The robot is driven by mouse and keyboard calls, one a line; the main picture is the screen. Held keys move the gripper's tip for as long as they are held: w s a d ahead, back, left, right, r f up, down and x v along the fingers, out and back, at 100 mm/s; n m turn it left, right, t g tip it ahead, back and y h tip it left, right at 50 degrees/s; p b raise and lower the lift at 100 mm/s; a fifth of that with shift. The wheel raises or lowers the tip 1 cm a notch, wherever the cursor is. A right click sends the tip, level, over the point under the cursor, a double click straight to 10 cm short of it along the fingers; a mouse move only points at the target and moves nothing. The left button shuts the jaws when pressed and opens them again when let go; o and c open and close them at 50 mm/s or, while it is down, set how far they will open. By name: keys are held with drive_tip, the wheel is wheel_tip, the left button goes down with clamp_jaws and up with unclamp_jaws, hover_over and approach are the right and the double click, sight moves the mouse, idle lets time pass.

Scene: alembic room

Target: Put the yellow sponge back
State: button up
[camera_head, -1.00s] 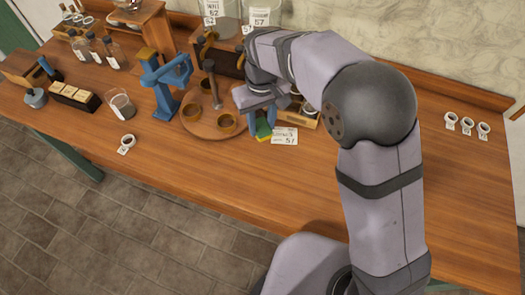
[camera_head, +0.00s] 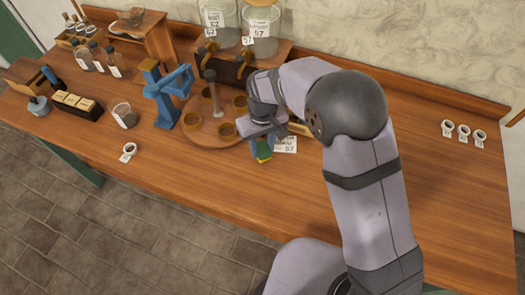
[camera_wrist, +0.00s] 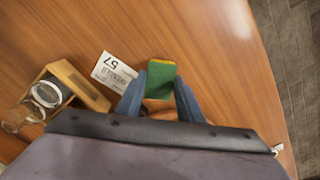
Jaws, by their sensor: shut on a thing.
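The yellow sponge (camera_wrist: 161,80) has a green face and thin yellow edges. It sits between the two blue fingers of my gripper (camera_wrist: 158,92), which is shut on it. In the head view the sponge (camera_head: 264,150) shows small, under my gripper (camera_head: 262,152), just left of a white card marked 57 (camera_head: 286,144). The card (camera_wrist: 114,71) lies flat on the table beside the left finger in the wrist view. Whether the sponge touches the table, I cannot tell.
A round wooden tray (camera_head: 205,138) with several small cups and a blue stand (camera_head: 163,95) are left of my gripper. A wooden holder with glass rings (camera_wrist: 78,84) is near the card. The front and right of the wooden table (camera_head: 440,210) are mostly clear.

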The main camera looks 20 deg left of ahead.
sight(263, 150)
drive_tip(key=shift+f+p, duration=0.55)
drive_tip(key=shift+f, duration=1.2)
drive_tip(key=shift+f, duration=0.2)
drive_tip(key=o, duration=1)
drive_tip(key=shift+r, duration=0.1)
